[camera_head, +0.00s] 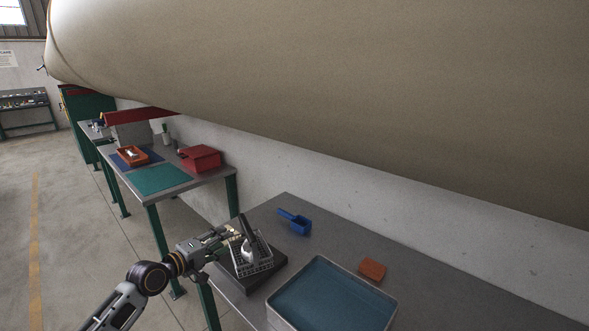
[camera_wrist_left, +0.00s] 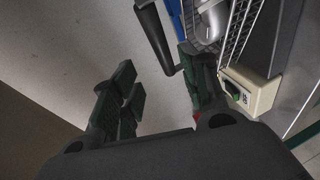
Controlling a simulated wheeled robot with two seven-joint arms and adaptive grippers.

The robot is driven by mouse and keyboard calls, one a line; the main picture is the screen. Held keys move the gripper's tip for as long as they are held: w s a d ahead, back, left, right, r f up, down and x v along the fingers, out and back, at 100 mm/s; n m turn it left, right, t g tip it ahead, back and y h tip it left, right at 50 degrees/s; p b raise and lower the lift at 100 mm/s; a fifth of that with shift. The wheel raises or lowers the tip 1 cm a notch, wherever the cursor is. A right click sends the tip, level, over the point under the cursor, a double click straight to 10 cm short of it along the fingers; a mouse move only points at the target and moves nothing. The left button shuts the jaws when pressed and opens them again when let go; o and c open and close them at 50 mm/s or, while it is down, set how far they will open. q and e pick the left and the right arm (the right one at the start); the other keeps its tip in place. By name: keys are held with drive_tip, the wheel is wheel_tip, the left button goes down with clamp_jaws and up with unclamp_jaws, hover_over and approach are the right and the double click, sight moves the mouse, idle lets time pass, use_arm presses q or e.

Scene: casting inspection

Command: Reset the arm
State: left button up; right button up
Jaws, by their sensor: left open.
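My left arm comes in from the lower left of the head view. Its gripper (camera_head: 236,234) is at the near-left end of the grey table (camera_head: 440,284), beside a wire basket (camera_head: 256,262) on a dark base. In the left wrist view the two fingers of the left gripper (camera_wrist_left: 158,72) stand apart with nothing held between them. A dark handle (camera_wrist_left: 156,38) lies just past the fingertips. The basket's wire wall (camera_wrist_left: 238,28) and a pale rounded item (camera_wrist_left: 212,20) inside it are close to the right-hand finger. My right gripper is not in view.
A blue-floored tray (camera_head: 388,318), an orange block (camera_head: 372,270) and a blue scoop-like item (camera_head: 295,222) are on the same table. Another table (camera_head: 216,178) with a red bin (camera_head: 200,158) and green mat (camera_head: 158,178) stands behind. A large beige surface blocks the upper head view.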

use_arm(q)
drive_tip(key=w+a+f+m+y, duration=0.3)
drive_tip(key=a+f+m+y, duration=0.55)
drive_tip(key=a+f, duration=0.9)
drive_tip(key=s+a+f+m+g+y, duration=0.15)
drive_tip(key=s+a+f, duration=0.35)
drive_tip(key=f, duration=0.8)
drive_tip(key=s+a+f+m+g, duration=0.25)
drive_tip(key=s+f, duration=0.45)
drive_tip(key=f, duration=0.5)
drive_tip(key=s+d+f+g, duration=0.2)
drive_tip(key=s+d+f, duration=0.1)
drive_tip(key=s+f, duration=0.75)
drive_tip(key=s+d+f+g, duration=0.2)
drive_tip(key=s+f+g, duration=0.1)
drive_tip(key=s+f, duration=0.75)
drive_tip(key=s+d+f+g+h, duration=0.1)
drive_tip(key=s+d+f, duration=0.2)
drive_tip(key=s+d, duration=0.6)
drive_tip(key=s+d+f+g+h, duration=0.1)
drive_tip(key=s+d+f, duration=0.3)
drive_tip(key=s+d, duration=0.5)
drive_tip(key=shift+s+f+g, duration=0.2)
drive_tip(key=shift+s+g, duration=0.5)
drive_tip(key=shift+s, duration=3.4)
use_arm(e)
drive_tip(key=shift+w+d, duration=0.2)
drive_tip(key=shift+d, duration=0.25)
